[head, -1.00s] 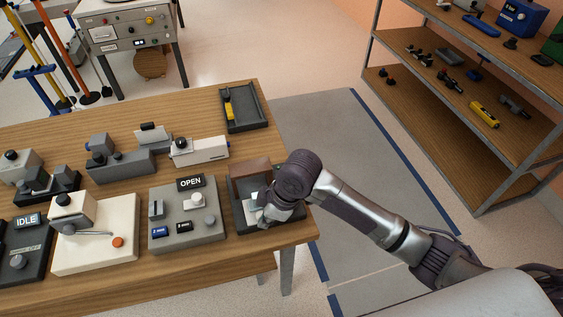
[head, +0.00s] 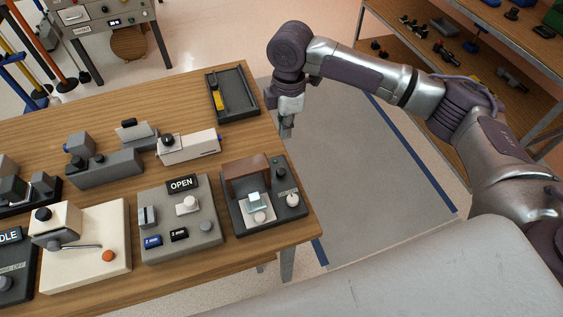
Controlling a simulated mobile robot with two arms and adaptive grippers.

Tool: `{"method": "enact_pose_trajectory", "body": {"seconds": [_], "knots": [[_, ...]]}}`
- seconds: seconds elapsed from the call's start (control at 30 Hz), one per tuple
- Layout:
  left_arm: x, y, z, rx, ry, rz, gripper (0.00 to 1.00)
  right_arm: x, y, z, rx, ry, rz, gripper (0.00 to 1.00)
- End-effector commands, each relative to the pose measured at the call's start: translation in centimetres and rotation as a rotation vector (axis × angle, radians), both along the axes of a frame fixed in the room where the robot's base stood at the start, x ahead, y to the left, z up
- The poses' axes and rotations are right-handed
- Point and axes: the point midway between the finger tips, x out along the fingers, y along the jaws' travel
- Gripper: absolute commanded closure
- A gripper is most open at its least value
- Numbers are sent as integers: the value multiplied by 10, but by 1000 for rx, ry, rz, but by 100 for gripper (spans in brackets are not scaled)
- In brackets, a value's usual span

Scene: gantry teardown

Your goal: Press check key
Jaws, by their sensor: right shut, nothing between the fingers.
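A dark fixture (head: 240,230) stands at the right front of the wooden bench, with a brown arch (head: 246,167) over it. A pale block (head: 253,200) sits in front of the arch. A round pale button (head: 260,217) is in front of the block, and a white knob (head: 292,200) is to its right. Small lettering beside the knob is too small to read, so I cannot tell which part is the check key. My right gripper (head: 286,131) points down beyond the fixture, near the bench's right edge, apart from it and shut. My left gripper is out of view.
A grey panel (head: 208,240) with an OPEN display (head: 182,184) is left of the fixture. A cream device (head: 115,225) stands farther left. A black tray (head: 238,108) lies at the back. Shelves (head: 400,60) stand at the right; floor between is clear.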

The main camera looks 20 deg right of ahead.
Motion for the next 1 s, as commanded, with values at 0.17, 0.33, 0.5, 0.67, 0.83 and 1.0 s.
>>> {"method": "enact_pose_trajectory", "body": {"seconds": [0.17, 0.33, 0.5, 0.67, 0.83, 1.0], "knots": [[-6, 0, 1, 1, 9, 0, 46, 0, 1, -5, 0, 1, -1, 100], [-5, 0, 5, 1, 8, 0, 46, -2, 2, -29, -1, 3, -2, 100], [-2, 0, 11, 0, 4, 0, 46, -3, 4, -66, -1, 4, -1, 100], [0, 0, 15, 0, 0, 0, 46, -4, 6, -99, 0, 3, -1, 100], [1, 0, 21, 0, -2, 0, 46, -4, 7, -125, -1, 1, -1, 100], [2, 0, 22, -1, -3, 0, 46, -4, 8, -138, 1, 0, -1, 100]]}}
